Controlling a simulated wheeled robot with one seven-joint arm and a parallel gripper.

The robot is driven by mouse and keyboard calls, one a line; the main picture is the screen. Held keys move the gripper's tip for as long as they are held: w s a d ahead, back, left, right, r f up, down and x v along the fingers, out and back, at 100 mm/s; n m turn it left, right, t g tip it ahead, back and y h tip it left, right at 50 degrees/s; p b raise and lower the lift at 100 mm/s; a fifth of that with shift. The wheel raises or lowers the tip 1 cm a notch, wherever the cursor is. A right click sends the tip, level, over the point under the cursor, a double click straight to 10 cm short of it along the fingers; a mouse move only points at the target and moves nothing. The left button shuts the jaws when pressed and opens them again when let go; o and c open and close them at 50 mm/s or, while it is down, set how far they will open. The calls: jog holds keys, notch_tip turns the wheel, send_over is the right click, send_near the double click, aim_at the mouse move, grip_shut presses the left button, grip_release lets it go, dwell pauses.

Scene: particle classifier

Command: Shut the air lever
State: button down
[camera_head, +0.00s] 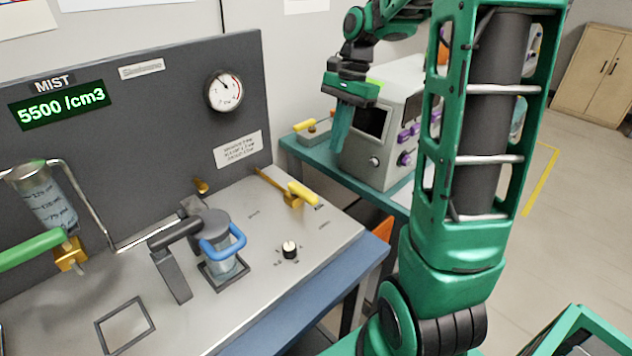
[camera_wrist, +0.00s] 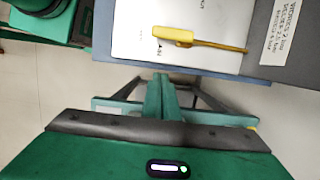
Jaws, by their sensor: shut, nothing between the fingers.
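A yellow-handled lever (camera_head: 304,194) sits on a brass valve and pipe at the right end of the grey panel top. A small label beside it is too small to read surely; I take this as the air lever. In the wrist view its yellow handle (camera_wrist: 172,35) lies roughly in line with the brass pipe. My gripper (camera_head: 338,150) hangs beyond and to the right of the lever, in front of the grey instrument box, apart from the lever. In the wrist view my gripper's fingers (camera_wrist: 160,77) are together and empty, short of the handle.
A grey box with purple knobs (camera_head: 385,125) stands on a teal bench behind my gripper; another yellow lever (camera_head: 305,125) is beside it. The display reads 5500 /cm3.

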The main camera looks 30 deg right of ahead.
aim_at(303, 195)
dwell(0.3)
jog(key=x, duration=0.3)
jog(key=a+x, duration=0.1)
jog(key=x, duration=0.3)
jog(key=a+x, duration=0.1)
jog(key=x, duration=0.2)
jog(key=shift+s+a, duration=0.25)
jog(key=shift+a, duration=0.05)
jog(key=shift+s+a, duration=0.1)
jog(key=shift+a, duration=0.6)
jog(key=shift+d, duration=0.15)
